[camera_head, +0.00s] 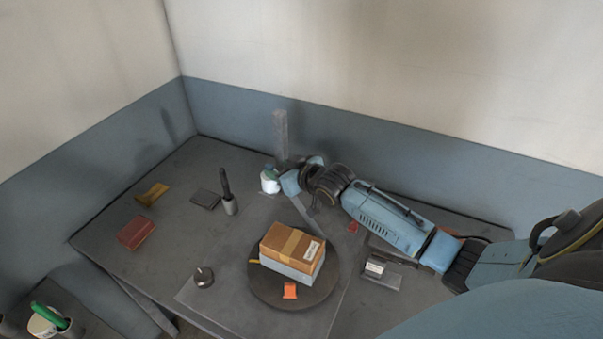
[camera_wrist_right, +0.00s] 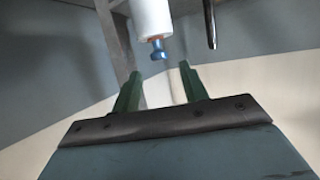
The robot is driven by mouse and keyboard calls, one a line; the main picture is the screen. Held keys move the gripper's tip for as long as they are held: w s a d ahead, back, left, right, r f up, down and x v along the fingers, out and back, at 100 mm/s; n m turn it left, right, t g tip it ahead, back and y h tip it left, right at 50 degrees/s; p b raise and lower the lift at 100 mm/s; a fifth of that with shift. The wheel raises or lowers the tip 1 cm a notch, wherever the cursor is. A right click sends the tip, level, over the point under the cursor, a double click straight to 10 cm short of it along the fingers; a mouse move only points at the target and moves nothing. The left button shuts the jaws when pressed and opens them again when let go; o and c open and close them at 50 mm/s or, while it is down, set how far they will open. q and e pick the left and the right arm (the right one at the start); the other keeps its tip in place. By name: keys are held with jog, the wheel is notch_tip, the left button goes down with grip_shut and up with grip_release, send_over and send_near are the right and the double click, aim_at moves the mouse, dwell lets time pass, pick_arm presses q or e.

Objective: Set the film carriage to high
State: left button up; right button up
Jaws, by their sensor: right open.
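The film carriage shows as a white roll (camera_head: 270,184) at the foot of an upright grey post (camera_head: 281,135) at the back of the table. In the right wrist view the white roll (camera_wrist_right: 152,18) has a blue knob (camera_wrist_right: 158,52) at its end. My right gripper (camera_head: 273,175) reaches in from the right, close to the roll. In the wrist view its green fingers (camera_wrist_right: 160,74) are open and apart, with the knob just beyond the gap between their tips. I cannot tell the carriage's exact height on the post. My left gripper is not in view.
A round turntable (camera_head: 262,293) bears a brown carton (camera_head: 292,247) on a pale box, and an orange piece. A dark pen stands in a holder (camera_head: 230,206). Walls close the back.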

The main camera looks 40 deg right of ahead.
jog(key=v, duration=1)
jog(key=shift+s, duration=0.15)
